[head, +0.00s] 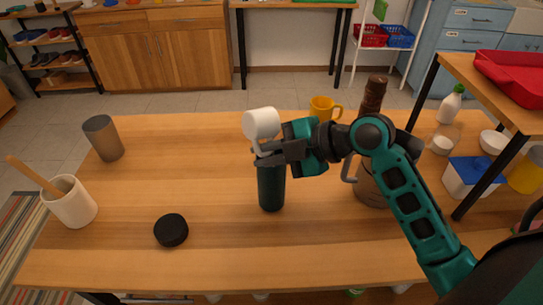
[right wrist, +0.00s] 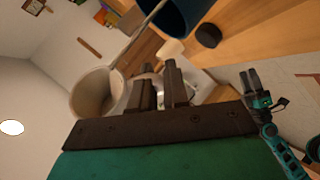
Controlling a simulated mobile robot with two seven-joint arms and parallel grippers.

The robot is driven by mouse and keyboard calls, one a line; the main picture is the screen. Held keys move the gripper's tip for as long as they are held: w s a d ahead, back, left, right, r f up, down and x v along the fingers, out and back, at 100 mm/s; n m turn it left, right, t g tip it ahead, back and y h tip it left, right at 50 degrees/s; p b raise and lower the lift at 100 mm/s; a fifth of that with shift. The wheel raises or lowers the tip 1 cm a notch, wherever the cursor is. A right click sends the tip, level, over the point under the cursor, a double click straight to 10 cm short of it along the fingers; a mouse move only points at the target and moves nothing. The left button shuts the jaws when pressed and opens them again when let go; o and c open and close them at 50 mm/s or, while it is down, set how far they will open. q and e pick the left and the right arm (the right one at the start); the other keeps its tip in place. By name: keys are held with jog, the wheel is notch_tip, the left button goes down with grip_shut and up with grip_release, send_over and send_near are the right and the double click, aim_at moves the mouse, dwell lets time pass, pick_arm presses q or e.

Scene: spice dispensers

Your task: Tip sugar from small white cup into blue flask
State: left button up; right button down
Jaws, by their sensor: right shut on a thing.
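The small white cup (head: 262,123) is in my right gripper (head: 258,150), tilted above the flask's top in the head view. In the right wrist view the cup (right wrist: 95,95) is at the left, beside the fingers (right wrist: 156,85). The dark blue-teal flask (head: 271,185) stands upright on the table; its mouth is hidden behind my gripper in the head view. Part of the flask (right wrist: 188,14) shows at the top of the right wrist view. My left gripper (right wrist: 251,82) shows small at the right of the right wrist view, away from both.
On the table (head: 200,268) are a black lid (head: 171,230), a grey-brown cup (head: 104,139), a white pot (head: 71,206) with a wooden stick, a yellow mug (head: 324,107) and a pepper mill (head: 373,96). A raised shelf with containers stands at the right.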

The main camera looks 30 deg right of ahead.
jog(key=shift+a+f+m+y+b, duration=0.1)
jog(key=shift+f+m+y+b, duration=0.6)
jog(key=shift+b, duration=0.85)
jog(key=shift+a+r+t+y+b, duration=0.15)
jog(key=shift+t+y+b, duration=0.25)
jog(key=shift+y+b, duration=0.55)
dwell(0.6)
jog(key=shift+m+b, duration=0.3)
jog(key=shift+b, duration=0.25)
jog(key=shift+f, duration=0.2)
jog(key=shift+b, duration=0.3)
jog(key=shift+f, duration=0.15)
